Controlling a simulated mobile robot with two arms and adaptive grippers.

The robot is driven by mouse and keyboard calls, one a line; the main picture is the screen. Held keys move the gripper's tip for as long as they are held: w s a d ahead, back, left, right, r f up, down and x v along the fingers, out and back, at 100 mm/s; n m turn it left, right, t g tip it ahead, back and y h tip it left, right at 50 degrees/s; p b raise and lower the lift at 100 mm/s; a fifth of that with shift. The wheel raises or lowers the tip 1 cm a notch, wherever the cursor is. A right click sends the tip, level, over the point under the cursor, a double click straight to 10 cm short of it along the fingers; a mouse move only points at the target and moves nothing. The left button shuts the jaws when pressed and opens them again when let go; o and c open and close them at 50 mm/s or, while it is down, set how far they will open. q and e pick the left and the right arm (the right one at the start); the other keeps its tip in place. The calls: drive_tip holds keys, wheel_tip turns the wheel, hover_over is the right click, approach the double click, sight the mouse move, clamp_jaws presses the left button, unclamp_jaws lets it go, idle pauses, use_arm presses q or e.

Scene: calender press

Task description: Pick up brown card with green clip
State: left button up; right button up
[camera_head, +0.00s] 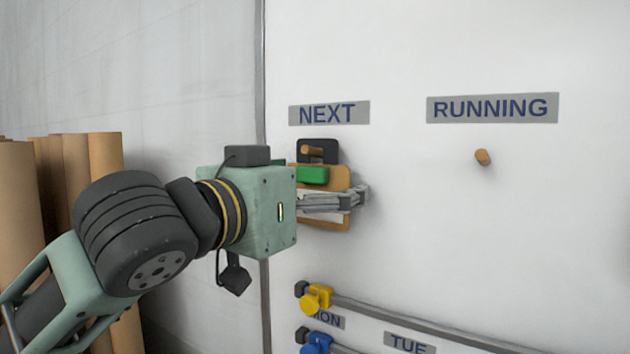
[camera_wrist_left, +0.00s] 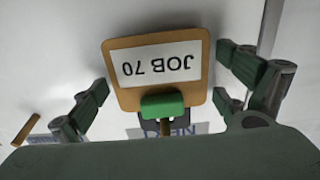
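The brown card (camera_head: 341,178) with the green clip (camera_head: 313,175) hangs by the wooden peg (camera_head: 312,150) under the NEXT label on the white board. In the left wrist view the card (camera_wrist_left: 204,45) shows upside down and reads JOB 70, with the green clip (camera_wrist_left: 162,105) at its lower edge. My left gripper (camera_head: 358,197) is at the card. In the wrist view its fingers (camera_wrist_left: 165,75) are open, one on each side of the card, with narrow gaps between. In the head view the gripper hides part of the card. My right gripper is in neither view.
An empty wooden peg (camera_head: 482,157) sits under the RUNNING label (camera_head: 492,107). Below, a rail (camera_head: 420,325) carries a yellow clip (camera_head: 315,298), with a blue clip (camera_head: 316,342) lower down. Tall brown rolls (camera_head: 105,155) stand at the left. The board between the pegs is clear.

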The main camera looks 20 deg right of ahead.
use_arm(q)
drive_tip(key=c, duration=0.8)
drive_tip(key=shift+o, duration=0.2)
drive_tip(key=shift+r+b, duration=0.2)
drive_tip(key=shift+b, duration=0.2)
drive_tip(key=b+v, duration=0.4)
drive_tip(key=v, duration=1.4)
drive_tip(key=shift+r, duration=0.4)
